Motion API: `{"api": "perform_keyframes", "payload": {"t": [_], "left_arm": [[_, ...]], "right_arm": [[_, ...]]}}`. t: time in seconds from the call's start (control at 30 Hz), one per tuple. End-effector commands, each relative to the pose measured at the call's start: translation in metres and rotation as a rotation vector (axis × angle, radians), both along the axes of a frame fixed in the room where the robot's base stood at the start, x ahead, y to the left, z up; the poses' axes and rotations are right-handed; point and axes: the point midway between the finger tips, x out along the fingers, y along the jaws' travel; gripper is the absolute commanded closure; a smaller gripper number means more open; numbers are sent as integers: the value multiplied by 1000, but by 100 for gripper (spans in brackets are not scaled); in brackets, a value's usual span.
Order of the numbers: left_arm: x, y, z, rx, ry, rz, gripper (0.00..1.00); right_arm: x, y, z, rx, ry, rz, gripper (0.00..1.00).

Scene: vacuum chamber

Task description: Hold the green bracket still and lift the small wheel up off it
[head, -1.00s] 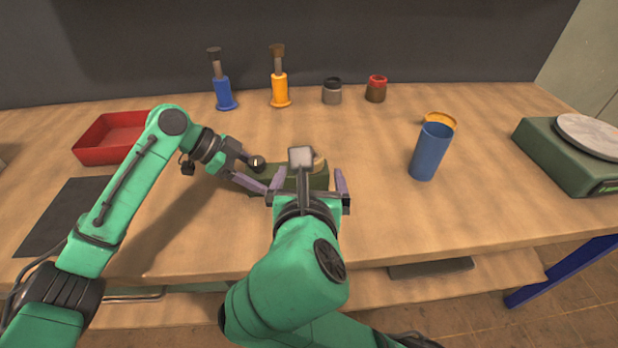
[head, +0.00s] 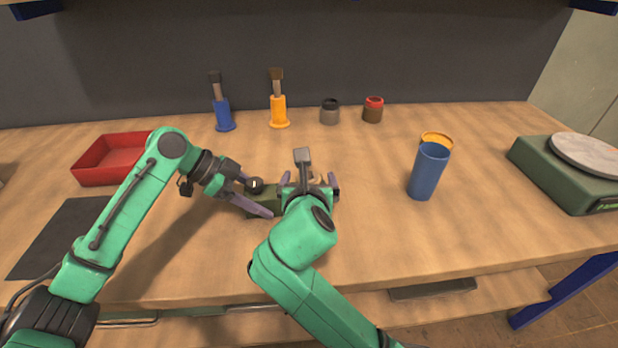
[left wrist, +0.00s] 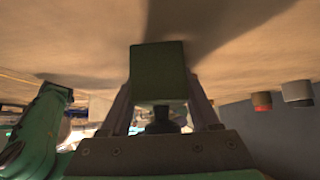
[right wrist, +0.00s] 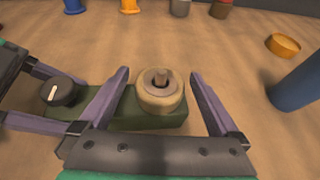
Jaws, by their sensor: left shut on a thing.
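The green bracket (right wrist: 120,117) lies flat on the bench. It shows as a green block (left wrist: 160,70) in the left wrist view. The small wheel (right wrist: 152,98), cream with a peg through its middle, sits on the bracket's right part; in the head view my right arm mostly hides it. My left gripper (head: 262,200) is shut on the bracket's left part, near a black knob with a white mark (right wrist: 58,92). My right gripper (right wrist: 160,72) is open, its fingers on either side of the wheel with a gap on both sides.
A blue cup (head: 428,172) stands to the right, with an orange ring (head: 436,138) behind it. A green scale (head: 560,175) is at far right, a red tray (head: 92,170) at left. Blue and orange brush holders and two small jars line the back.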

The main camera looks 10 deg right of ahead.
Motion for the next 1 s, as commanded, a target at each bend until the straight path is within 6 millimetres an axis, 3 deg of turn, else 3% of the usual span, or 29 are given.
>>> {"api": "perform_keyframes", "payload": {"t": [0.03, 0.23, 0.43, 1.0], "left_arm": [[0, 0, 0, -1, 0, 0, 90], [0, 0, 0, -1, 1, -1, 90], [0, 0, 0, -1, 1, -1, 90], [0, 0, 0, -1, 1, -1, 90]], "right_arm": [[0, 0, 0, 0, 0, 0, 23], [0, 0, 0, 0, 0, 0, 99], [0, 0, 6, 0, -4, 0, 100], [0, 0, 49, 0, -5, 0, 100]]}}
